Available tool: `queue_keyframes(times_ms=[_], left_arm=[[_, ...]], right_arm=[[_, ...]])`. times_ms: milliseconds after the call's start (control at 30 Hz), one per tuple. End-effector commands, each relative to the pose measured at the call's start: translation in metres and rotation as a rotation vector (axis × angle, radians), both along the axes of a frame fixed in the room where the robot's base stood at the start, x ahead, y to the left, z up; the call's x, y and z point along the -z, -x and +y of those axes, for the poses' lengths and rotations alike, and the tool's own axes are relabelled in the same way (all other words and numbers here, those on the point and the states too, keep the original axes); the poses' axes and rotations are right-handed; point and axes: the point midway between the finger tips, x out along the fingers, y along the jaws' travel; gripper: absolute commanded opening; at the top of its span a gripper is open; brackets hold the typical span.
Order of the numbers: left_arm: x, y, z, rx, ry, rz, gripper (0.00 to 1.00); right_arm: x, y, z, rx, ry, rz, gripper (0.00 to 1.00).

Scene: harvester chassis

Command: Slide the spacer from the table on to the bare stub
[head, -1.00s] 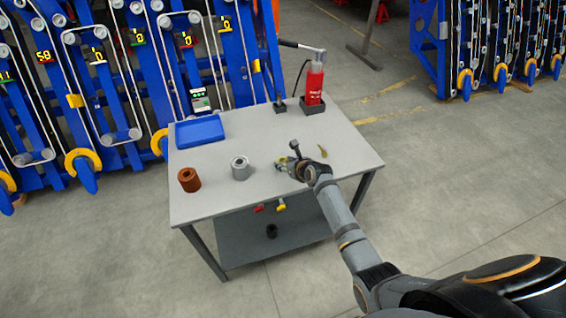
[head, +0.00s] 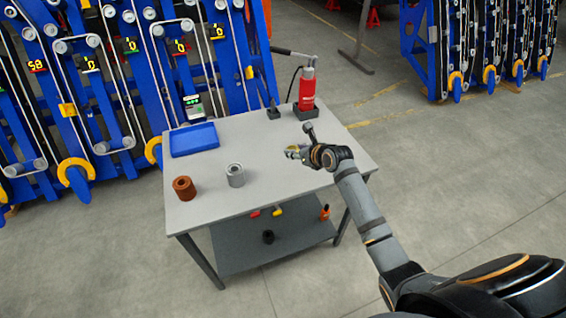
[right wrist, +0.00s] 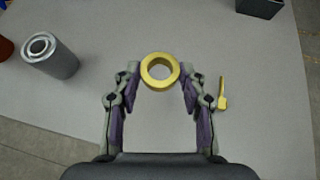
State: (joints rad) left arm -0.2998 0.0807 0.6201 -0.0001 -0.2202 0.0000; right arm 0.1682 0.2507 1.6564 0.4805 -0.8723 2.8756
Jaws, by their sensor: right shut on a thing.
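The spacer is a yellow ring (right wrist: 160,71), held between the fingertips of my right gripper (right wrist: 160,76) in the right wrist view. In the head view the right gripper (head: 298,152) is over the right part of the table (head: 262,185), with the small yellow spacer (head: 292,151) at its tip. The ring's hole faces the wrist camera. It appears to be above the tabletop; the exact gap is hard to tell. I cannot make out which stub is bare. My left gripper is not in view.
On the table are a brown cylinder (head: 184,188), a grey hollow cylinder (head: 235,175), a blue tray (head: 194,139) and a red bottle jack (head: 306,92). A small yellow part (right wrist: 222,93) lies right of the gripper. Blue frames (head: 130,60) stand behind the table.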

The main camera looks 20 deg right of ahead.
Motion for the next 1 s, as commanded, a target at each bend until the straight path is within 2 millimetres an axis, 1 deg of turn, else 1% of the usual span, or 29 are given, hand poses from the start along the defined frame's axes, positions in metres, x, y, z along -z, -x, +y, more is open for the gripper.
queue_keyframes(times_ms=[33,100,200,333,400,533,1000], left_arm=[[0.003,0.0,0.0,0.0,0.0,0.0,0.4],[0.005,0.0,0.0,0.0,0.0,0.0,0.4],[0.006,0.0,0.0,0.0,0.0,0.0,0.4],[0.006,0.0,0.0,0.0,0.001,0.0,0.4],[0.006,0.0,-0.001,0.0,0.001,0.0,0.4],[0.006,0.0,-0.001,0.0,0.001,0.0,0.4],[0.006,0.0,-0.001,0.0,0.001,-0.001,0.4]], right_arm=[[-0.003,0.006,-0.018,0.001,0.013,0.001,0.07],[-0.012,0.012,-0.037,0.001,0.012,0.002,0.07],[-0.022,0.02,-0.057,0.0,0.009,0.002,0.07],[-0.031,0.025,-0.073,0.0,0.006,0.002,0.07],[-0.033,0.027,-0.078,0.001,0.003,0.002,0.07],[-0.035,0.029,-0.081,0.001,0.0,0.002,0.07],[-0.036,0.028,-0.081,0.001,-0.001,0.001,0.07]])
